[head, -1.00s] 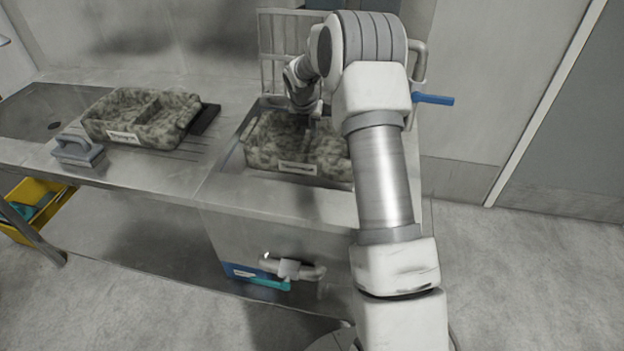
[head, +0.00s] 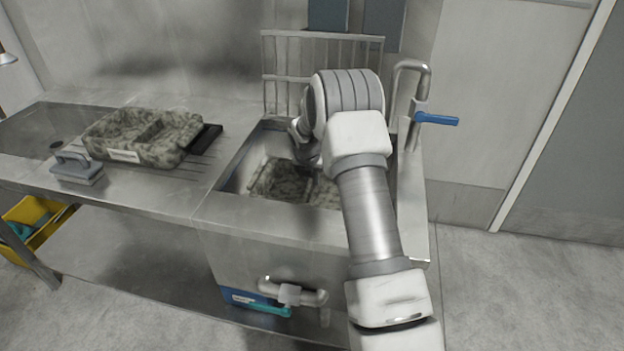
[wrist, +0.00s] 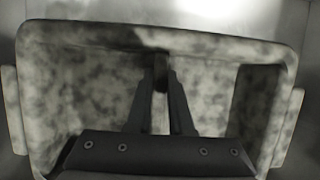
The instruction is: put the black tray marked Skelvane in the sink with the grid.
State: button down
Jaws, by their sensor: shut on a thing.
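A mottled grey-and-black divided tray (head: 275,182) is down inside the right-hand sink (head: 236,170), its rim below the sink's edge. Its label is hidden in the head view now. The wrist view shows the tray (wrist: 75,85) from above, with handles at both ends. My gripper (wrist: 160,82) is shut on its middle divider. The arm hides the tray's right part in the head view. A second mottled tray (head: 125,137) with a white label (head: 125,156) lies on the drainboard to the left. The label is too small to read. An upright wire grid (head: 285,76) stands behind the right-hand sink.
A grey scrubbing block (head: 78,168) lies at the counter's front left. A black flat piece (head: 207,139) shows beside the second tray. A left basin (head: 30,135) has a drain hole. A tap with a blue lever (head: 436,119) stands right of the sink. A yellow bin (head: 35,217) is below.

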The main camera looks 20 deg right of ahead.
jog(key=shift+f, duration=0.15)
jog(key=c, duration=0.8)
grip_release()
